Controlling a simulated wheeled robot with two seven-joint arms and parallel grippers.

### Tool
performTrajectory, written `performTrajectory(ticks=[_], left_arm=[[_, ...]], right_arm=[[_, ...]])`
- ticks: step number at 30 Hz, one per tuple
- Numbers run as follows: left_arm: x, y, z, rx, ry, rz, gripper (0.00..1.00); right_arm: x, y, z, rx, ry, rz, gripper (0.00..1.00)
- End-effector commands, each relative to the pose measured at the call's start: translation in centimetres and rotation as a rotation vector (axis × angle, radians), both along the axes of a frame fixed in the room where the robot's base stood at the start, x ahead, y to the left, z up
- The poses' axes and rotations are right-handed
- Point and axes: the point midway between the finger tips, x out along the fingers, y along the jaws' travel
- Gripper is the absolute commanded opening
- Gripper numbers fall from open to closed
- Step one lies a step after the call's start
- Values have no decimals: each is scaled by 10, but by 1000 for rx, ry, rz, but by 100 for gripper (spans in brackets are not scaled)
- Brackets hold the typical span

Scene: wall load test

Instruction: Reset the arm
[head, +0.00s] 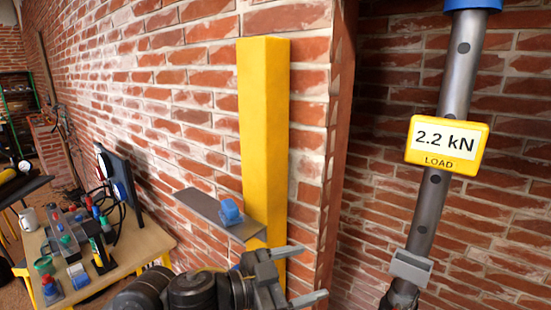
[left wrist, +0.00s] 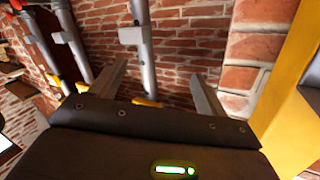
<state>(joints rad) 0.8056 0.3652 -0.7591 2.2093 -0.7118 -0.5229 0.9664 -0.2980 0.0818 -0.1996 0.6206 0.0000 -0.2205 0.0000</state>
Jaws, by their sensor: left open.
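My left gripper (head: 306,274) is at the bottom middle of the head view, in front of the lower end of a yellow post (head: 263,140) on the brick wall. Its two fingers are apart and nothing shows between them. In the left wrist view the gripper (left wrist: 157,82) also has spread fingers, pointing toward brick and grey poles. The yellow post (left wrist: 295,110) stands at the right of that view. My right gripper is not in view.
A grey shelf (head: 205,208) with a blue roll (head: 230,212) juts out beside the post. A grey pole (head: 455,85) carries a yellow display (head: 447,145) reading "2.2 kN LOAD". A cluttered wooden table (head: 150,244) stands at lower left.

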Motion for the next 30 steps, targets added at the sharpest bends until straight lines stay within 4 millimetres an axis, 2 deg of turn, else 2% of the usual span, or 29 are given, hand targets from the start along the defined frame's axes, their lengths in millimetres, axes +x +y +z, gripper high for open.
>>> performTrajectory(ticks=[5, 8, 11, 12, 15, 18, 24, 30], left_arm=[[14, 44, -53, -83, 119, 312, 75], [14, 83, -99, -57, 224, 504, 75], [-2, 127, -154, 13, 361, 685, 75], [-13, 146, -178, 54, 424, 752, 75], [-51, 189, -232, 166, 583, 885, 75], [-90, 220, -270, 267, 716, 967, 75], [-162, 261, -316, 426, 917, 1047, 75], [-226, 288, -341, 550, 1081, 1082, 75]], right_arm=[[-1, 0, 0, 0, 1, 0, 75], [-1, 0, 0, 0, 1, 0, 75], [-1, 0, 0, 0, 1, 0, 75], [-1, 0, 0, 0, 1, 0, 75], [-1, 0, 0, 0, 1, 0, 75], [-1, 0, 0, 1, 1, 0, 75], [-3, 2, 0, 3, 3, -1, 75], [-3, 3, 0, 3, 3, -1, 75]])
